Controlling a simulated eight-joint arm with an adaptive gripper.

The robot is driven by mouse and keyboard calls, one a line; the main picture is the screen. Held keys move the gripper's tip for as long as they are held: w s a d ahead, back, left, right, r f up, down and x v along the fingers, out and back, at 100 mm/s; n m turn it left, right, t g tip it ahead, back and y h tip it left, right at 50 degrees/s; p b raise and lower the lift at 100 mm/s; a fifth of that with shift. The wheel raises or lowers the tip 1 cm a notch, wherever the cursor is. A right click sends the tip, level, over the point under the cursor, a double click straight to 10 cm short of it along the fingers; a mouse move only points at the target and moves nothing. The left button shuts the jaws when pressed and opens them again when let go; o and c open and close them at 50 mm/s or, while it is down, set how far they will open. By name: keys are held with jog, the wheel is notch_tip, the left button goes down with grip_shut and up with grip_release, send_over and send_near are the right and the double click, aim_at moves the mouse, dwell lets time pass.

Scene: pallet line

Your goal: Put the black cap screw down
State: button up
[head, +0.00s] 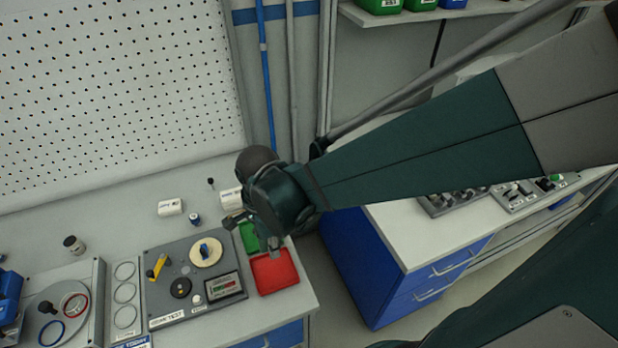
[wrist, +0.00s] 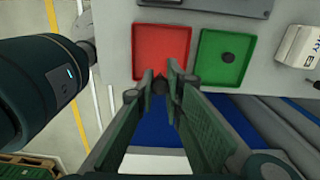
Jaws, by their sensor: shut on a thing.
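My gripper (wrist: 161,76) is shut on a small dark piece, the black cap screw (wrist: 160,87), mostly hidden between the fingers. In the wrist view the fingertips overlap the near edge of the red tray (wrist: 148,38). How high they are above it I cannot tell. The green tray (wrist: 211,70) beside it holds a round dark piece (wrist: 228,57). In the head view my gripper (head: 253,234) is above the bench corner, covering part of the green tray (head: 247,231); the red tray (head: 275,273) shows below it. The screw is not visible there.
A grey test panel (head: 168,313) with knobs and a yellow lever stands left of the trays. White boxes (head: 169,207) and a small dark upright piece (head: 211,183) are behind. The bench ends just right of the trays; a blue cabinet (head: 362,262) stands across the gap.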

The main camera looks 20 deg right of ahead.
jog(key=shift+w+d, duration=0.1)
jog(key=w+d+m, duration=0.4)
jog(key=d, duration=0.8)
jog(key=w+d+m, duration=0.4)
jog(key=w+d, duration=0.1)
jog(key=d, duration=0.7)
jog(key=s+d+f+m, duration=0.1)
jog(key=s+d+m, duration=0.2)
jog(key=d, duration=1.1)
jog(key=s+d+f+m+p, duration=0.1)
jog(key=s+d+m, duration=0.2)
jog(key=d, duration=1.1)
jog(key=shift+m, duration=0.8)
jog(key=shift+d+f, duration=0.1)
jog(key=shift+f, duration=0.05)
jog(key=shift+f+b, duration=0.3)
jog(key=shift+f, duration=2.5)
jog(key=shift+f, duration=0.1)
